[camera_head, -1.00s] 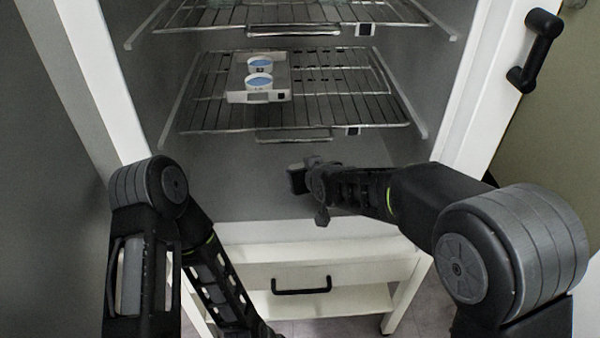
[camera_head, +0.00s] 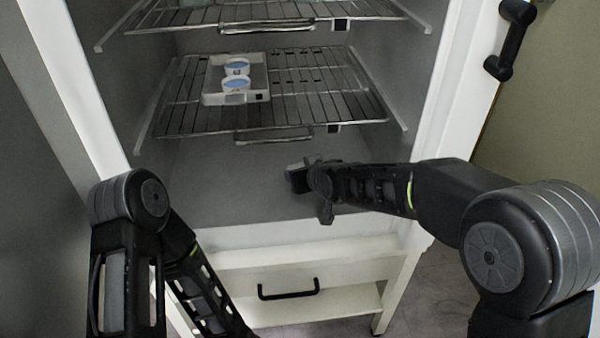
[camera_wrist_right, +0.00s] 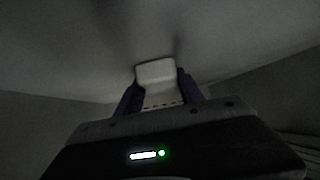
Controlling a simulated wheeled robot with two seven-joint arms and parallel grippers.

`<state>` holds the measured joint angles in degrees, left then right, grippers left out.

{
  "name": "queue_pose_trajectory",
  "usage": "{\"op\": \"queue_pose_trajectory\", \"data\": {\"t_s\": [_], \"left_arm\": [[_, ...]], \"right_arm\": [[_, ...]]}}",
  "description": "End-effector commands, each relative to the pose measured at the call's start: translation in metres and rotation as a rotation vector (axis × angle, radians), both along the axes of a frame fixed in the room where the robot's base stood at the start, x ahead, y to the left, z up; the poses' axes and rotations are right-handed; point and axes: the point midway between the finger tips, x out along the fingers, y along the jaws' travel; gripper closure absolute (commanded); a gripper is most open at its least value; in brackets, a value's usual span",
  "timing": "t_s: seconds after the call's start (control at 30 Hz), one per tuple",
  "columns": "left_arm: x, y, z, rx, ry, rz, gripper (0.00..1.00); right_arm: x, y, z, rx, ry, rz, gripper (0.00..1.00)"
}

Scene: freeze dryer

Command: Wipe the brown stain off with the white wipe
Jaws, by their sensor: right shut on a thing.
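My right gripper (camera_head: 300,176) reaches into the freeze dryer chamber, below the lower wire shelf and above the chamber floor. In the right wrist view its two fingers (camera_wrist_right: 158,84) are shut on the white wipe (camera_wrist_right: 156,72), a small pale block between the fingertips. Whether the wipe touches the grey surface beyond it, I cannot tell. I see no brown stain in either view. My left arm hangs low at the left in the head view; its gripper is outside the picture.
Another wire shelf (camera_head: 270,25) is above. The white cabinet frame (camera_head: 440,110) borders my right arm. A drawer with a black handle (camera_head: 288,291) is below.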

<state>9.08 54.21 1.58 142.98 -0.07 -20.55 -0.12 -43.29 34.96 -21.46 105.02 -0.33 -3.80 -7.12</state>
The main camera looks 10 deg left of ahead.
Motion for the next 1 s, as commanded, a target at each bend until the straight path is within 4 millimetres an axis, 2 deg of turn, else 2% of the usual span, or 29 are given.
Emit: {"op": "queue_pose_trajectory", "data": {"t_s": [0.37,0.8,1.0], "left_arm": [[0.0,0.0,-0.001,0.0,0.0,0.0,0.64],[0.0,0.0,0.017,0.0,0.0,0.0,0.64],[0.0,0.0,0.018,0.0,0.0,0.0,0.64]], "right_arm": [[-0.001,0.002,-0.004,-0.002,0.003,0.001,1.0],[-0.011,0.036,-0.003,-0.005,0.006,0.005,1.0],[-0.012,0.04,-0.004,-0.003,0.006,0.002,1.0]]}}
